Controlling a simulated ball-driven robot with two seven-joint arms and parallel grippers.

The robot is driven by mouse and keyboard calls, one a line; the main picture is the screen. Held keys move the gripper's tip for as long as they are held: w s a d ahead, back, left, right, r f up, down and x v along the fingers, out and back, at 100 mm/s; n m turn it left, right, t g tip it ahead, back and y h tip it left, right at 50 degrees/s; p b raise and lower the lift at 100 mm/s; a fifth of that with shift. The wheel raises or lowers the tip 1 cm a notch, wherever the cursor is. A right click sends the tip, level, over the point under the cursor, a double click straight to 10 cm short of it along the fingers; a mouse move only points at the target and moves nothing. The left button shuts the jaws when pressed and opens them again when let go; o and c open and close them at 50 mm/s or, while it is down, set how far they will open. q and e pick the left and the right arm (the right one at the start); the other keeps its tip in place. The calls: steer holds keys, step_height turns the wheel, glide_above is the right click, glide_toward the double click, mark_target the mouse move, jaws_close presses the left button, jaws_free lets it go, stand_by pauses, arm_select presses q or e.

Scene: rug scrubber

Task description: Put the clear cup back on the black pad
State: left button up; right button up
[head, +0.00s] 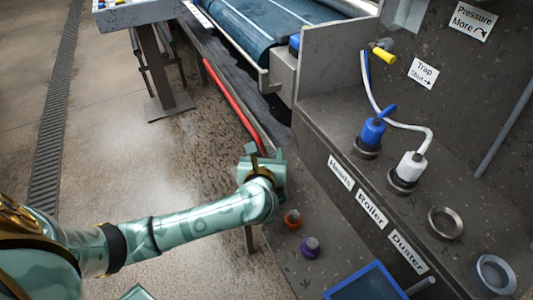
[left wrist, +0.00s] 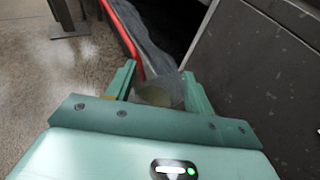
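My left gripper (head: 265,158) reaches in from the left, near the front edge of the grey bench. In the left wrist view, a see-through, rounded thing that looks like the clear cup (left wrist: 158,94) sits between the two fingers of the left gripper (left wrist: 160,88). The fingers appear to touch it on both sides. In the head view I cannot make the cup out, as the hand covers it. I cannot pick out the black pad for sure in either view. My right gripper is not in view.
The grey bench holds an orange-topped knob (head: 293,219), a purple knob (head: 310,248) and a blue tray (head: 367,284). Blue (head: 373,131) and white (head: 410,165) hose fittings stand in rings on the ledge. A red bar (head: 232,105) runs beside the blue belt (head: 265,25).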

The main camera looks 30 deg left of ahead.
arm_select(q)
steer(key=o, duration=0.4)
steer(key=shift+r, duration=0.25)
steer(key=p+v, duration=0.5)
steer(key=v, duration=0.7)
steer(key=shift+d+f, duration=0.1)
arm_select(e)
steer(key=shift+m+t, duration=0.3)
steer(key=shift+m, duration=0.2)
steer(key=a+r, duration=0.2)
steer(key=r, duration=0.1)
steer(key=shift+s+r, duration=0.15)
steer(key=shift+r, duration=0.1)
